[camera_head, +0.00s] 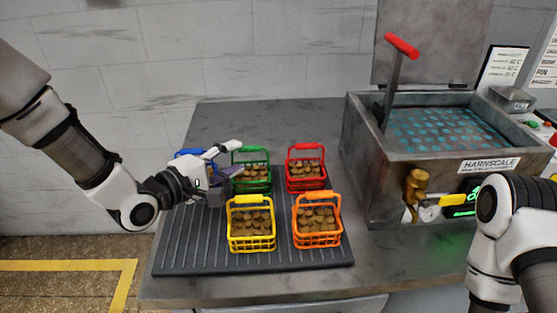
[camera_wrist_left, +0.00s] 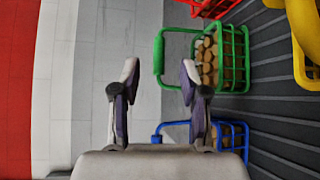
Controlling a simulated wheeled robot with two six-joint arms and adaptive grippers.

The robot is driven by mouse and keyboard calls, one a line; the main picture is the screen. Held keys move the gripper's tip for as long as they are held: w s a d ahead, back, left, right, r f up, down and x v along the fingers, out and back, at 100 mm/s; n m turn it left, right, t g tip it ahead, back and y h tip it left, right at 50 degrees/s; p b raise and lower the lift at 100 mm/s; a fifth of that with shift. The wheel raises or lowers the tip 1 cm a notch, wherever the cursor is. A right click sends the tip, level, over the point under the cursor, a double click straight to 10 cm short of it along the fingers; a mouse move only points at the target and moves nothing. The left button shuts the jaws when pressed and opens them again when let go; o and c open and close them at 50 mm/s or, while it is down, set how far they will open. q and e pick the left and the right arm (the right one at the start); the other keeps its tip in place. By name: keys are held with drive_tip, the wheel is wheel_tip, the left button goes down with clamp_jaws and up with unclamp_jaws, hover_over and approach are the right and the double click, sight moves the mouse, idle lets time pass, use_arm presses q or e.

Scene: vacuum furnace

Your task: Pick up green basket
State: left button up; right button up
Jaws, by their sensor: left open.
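The green basket (camera_head: 252,172), filled with brown round pieces, stands in the back row on the dark ribbed mat, between the blue and red baskets. Its handle stands up. My left gripper (camera_head: 236,157) is open and empty, reaching in from the left over the blue basket and close to the green basket's handle. In the left wrist view, the green basket (camera_wrist_left: 229,58) lies ahead and to the right. Its green handle grip (camera_wrist_left: 159,52) shows just beyond the gap between the open fingertips (camera_wrist_left: 160,74). I see no contact. My right arm shows at the right; its gripper is not visible.
The blue basket (camera_head: 181,154) is largely hidden by my left gripper. A red basket (camera_head: 306,183), a yellow basket (camera_head: 251,243) and an orange basket (camera_head: 317,238) stand close by on the mat (camera_head: 190,255). A metal tank (camera_head: 385,160) with a red-handled lever stands right.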

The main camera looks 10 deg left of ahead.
sight(248, 150)
use_arm(q)
drive_tip(key=shift+w+d+f, duration=0.1)
drive_tip(key=shift+w+d, duration=0.05)
drive_tip(key=shift+w, duration=0.35)
drive_tip(key=shift+w+d, duration=0.3)
drive_tip(key=shift+w, duration=0.05)
drive_tip(key=x, duration=0.4)
drive_tip(key=shift+w+d+f+p, duration=0.1)
drive_tip(key=shift+w+f+p, duration=0.05)
drive_tip(key=shift+w+p, duration=0.2)
drive_tip(key=shift+s, duration=0.3)
drive_tip(key=c, duration=0.4)
clamp_jaws()
